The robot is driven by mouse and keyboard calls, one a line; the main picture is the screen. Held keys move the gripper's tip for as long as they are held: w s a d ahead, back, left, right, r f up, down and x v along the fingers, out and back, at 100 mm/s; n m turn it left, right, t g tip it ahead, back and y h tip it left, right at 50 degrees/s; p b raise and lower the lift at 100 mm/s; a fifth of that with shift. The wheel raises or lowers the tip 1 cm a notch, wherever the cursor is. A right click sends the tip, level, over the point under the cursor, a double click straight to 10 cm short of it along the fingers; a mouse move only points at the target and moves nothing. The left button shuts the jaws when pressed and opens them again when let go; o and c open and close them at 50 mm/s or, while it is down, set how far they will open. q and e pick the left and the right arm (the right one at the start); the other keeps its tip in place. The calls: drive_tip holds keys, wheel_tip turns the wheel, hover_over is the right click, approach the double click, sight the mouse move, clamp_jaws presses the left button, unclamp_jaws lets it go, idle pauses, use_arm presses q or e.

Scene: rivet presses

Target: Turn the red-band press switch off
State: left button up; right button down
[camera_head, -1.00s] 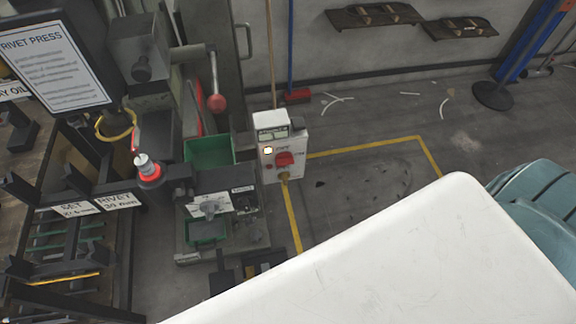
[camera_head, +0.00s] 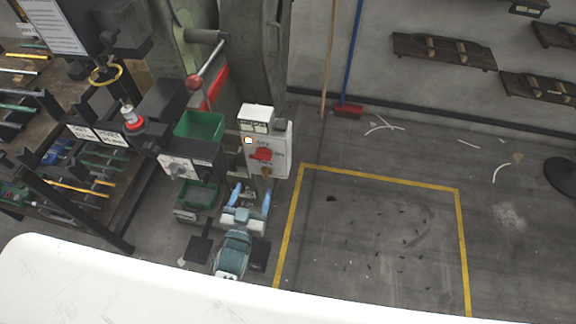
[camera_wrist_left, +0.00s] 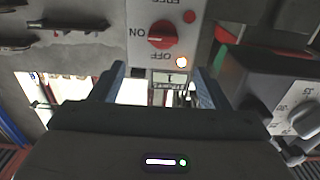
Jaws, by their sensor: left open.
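A white switch box (camera_head: 281,150) stands on the front of the rivet press, with a red rotary switch (camera_head: 262,154) and a small lit lamp (camera_head: 248,141). In the left wrist view the box appears upside down; its red knob (camera_wrist_left: 160,35) has a pale mark on the side facing the ON label, with OFF below it. The lit lamp (camera_wrist_left: 181,62) is beside OFF. A red stripe (camera_head: 214,88) shows on the press body. My left gripper (camera_head: 250,192) is open and empty, just below and in front of the box, apart from the knob. My right gripper is out of view.
A green bin (camera_head: 199,125) and a dial unit (camera_head: 190,166) stand left of the box. A lever with a red ball (camera_head: 194,82) is above. A rack (camera_head: 100,190) stands at the left. Yellow-marked floor (camera_head: 380,175) to the right is clear except for small debris.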

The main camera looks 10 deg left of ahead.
sight(262, 159)
use_arm(q)
drive_tip(key=w, duration=0.9)
drive_tip(key=shift+w, duration=0.95)
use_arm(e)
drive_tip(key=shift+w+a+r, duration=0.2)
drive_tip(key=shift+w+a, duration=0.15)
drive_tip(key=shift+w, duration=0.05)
